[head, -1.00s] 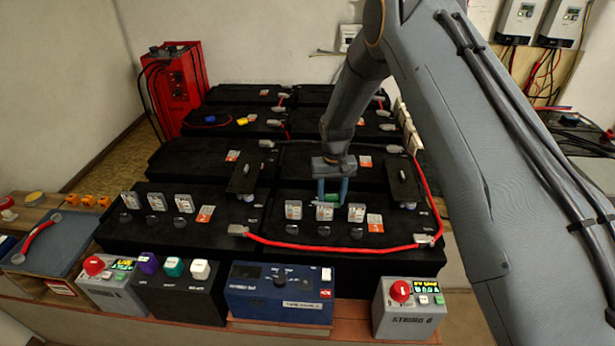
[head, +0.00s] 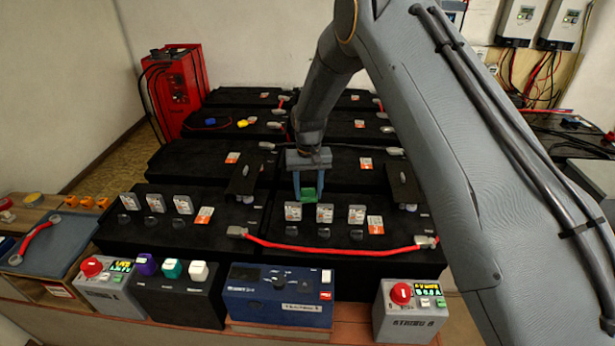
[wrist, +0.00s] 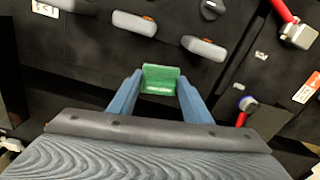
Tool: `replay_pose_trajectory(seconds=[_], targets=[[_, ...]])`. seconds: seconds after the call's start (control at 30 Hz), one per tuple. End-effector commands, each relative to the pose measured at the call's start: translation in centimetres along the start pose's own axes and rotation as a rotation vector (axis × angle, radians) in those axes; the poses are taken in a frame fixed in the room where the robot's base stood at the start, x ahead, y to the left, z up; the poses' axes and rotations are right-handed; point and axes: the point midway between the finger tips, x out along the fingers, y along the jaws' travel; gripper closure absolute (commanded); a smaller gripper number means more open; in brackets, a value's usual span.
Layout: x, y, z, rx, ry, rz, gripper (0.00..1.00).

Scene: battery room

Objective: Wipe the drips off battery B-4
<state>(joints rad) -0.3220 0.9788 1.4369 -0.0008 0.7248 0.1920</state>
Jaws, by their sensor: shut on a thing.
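My gripper (head: 308,194) is shut on a small green block (head: 308,192), probably a wiping pad, which also shows between the blue fingers in the wrist view (wrist: 160,79). It hangs over the front right black battery (head: 345,262), behind the leftmost of its three raised vent caps (head: 293,211). I cannot tell whether the pad touches the battery top. The label (head: 375,225) on this battery is too small to read, so I cannot tell which battery is B-4. No drips can be made out. In the wrist view, grey caps (wrist: 204,47) lie just beyond the pad.
A red cable (head: 330,249) crosses the front right battery. A dark bracket (head: 404,185) stands at its back right, another (head: 243,180) at left. The front left battery (head: 150,238) also has three raised caps. Control boxes (head: 280,293) line the front ledge.

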Motion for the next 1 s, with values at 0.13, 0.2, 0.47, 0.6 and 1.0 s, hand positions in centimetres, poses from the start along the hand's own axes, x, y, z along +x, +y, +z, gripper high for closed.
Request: replay_pose_trajectory(seconds=[0.13, 0.2, 0.47, 0.6, 1.0], targets=[[-1.3, 0.1, 0.1, 0.000, -0.002, 0.000, 0.80], [-2.0, 0.1, 0.1, 0.001, -0.001, 0.000, 0.80], [-4.3, 0.3, 0.1, 0.004, -0.002, 0.000, 0.80], [-5.3, 0.4, 0.0, 0.005, -0.001, 0.000, 0.80], [-5.6, 0.5, 0.0, 0.005, -0.002, 0.000, 0.80]])
